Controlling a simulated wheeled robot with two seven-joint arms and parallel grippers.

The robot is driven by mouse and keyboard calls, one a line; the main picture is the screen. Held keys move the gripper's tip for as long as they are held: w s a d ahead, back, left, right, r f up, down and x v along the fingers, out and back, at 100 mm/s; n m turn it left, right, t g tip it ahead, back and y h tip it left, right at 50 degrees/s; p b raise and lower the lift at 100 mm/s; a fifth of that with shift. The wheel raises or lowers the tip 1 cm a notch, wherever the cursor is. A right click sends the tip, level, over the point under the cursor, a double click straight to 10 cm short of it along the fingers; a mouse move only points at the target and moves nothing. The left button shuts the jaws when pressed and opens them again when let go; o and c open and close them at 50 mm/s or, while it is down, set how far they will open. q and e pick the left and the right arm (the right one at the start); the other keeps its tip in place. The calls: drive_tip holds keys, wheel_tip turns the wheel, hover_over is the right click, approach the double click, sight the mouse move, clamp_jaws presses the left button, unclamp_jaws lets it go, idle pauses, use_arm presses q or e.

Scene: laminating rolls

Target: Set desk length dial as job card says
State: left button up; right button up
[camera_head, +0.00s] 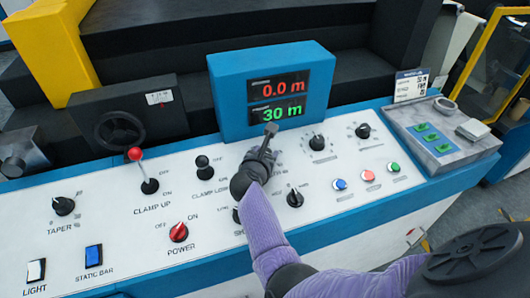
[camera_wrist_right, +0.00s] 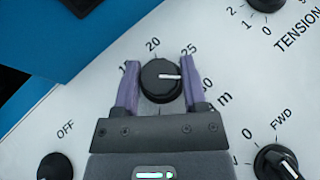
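The length dial (camera_wrist_right: 161,81) is a round black knob with a white pointer. In the right wrist view the pointer faces right, between the 25 and 30 marks. My right gripper (camera_wrist_right: 160,78) has one purple finger on each side of it, very close; I cannot tell whether they press on it. In the head view my right gripper (camera_head: 262,155) is over the middle of the panel and hides the dial. The display (camera_head: 275,97) reads 0.0 m in red and 30 m in green. The job card (camera_head: 411,85) stands behind the panel; its print is too small to read surely. My left gripper is out of view.
The white panel (camera_head: 110,225) carries other controls close by: the tension knob (camera_head: 317,142), the red power knob (camera_head: 179,232), the red-tipped clamp lever (camera_head: 142,170) and several coloured buttons. A grey tray (camera_head: 470,152) sits at the right end.

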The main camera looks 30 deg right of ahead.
drive_tip(key=c, duration=0.5)
clamp_jaws()
